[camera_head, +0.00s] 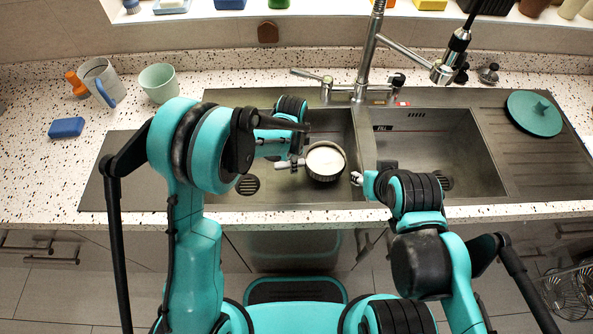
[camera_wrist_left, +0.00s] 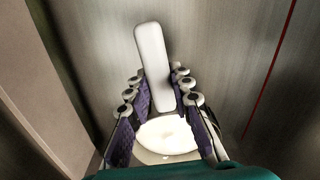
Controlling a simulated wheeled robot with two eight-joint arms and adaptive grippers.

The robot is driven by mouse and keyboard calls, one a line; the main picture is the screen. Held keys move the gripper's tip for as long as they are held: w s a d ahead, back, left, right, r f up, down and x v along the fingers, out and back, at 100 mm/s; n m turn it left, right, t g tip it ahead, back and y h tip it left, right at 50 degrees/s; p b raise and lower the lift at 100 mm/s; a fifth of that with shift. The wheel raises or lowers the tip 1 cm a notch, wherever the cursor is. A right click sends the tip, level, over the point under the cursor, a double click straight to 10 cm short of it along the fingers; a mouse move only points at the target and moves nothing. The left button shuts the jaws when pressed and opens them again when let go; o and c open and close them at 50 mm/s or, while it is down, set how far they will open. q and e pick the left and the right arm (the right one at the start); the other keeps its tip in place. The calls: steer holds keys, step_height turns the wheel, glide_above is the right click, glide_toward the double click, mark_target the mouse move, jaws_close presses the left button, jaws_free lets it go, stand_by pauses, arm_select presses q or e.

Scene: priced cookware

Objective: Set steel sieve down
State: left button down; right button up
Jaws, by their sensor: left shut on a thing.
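The steel sieve (camera_head: 325,161) is a round, dark-rimmed bowl with a pale inside. It is in or over the left sink basin (camera_head: 341,125), near the divider. My left gripper (camera_head: 290,164) is just left of the bowl and shut on the sieve's handle. In the left wrist view the pale handle (camera_wrist_left: 153,60) runs between the finger pads, with a bright round surface (camera_wrist_left: 166,136) below. I cannot tell whether the sieve touches the basin floor. My right gripper (camera_head: 357,178) is at the divider, right of the sieve; its opening is too small to read.
The right basin (camera_head: 440,140) looks empty apart from its drain. The tap (camera_head: 370,55) rises behind the divider. A teal lid (camera_head: 534,112) lies on the right drainboard.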

mark_target(293, 176)
arm_select(q)
step_height(293, 176, down, 4)
steer(key=shift+f+b, duration=0.1)
steer(key=shift+b, duration=0.6)
steer(key=c, duration=1.8)
jaws_free()
steer(key=shift+f, duration=0.1)
steer(key=o, duration=0.5)
steer(key=shift+c, duration=0.2)
steer(key=shift+r, duration=0.2)
steer(key=shift+r, duration=0.35)
step_height(293, 176, up, 12)
steer(key=p, duration=0.4)
steer(key=shift+f, duration=0.25)
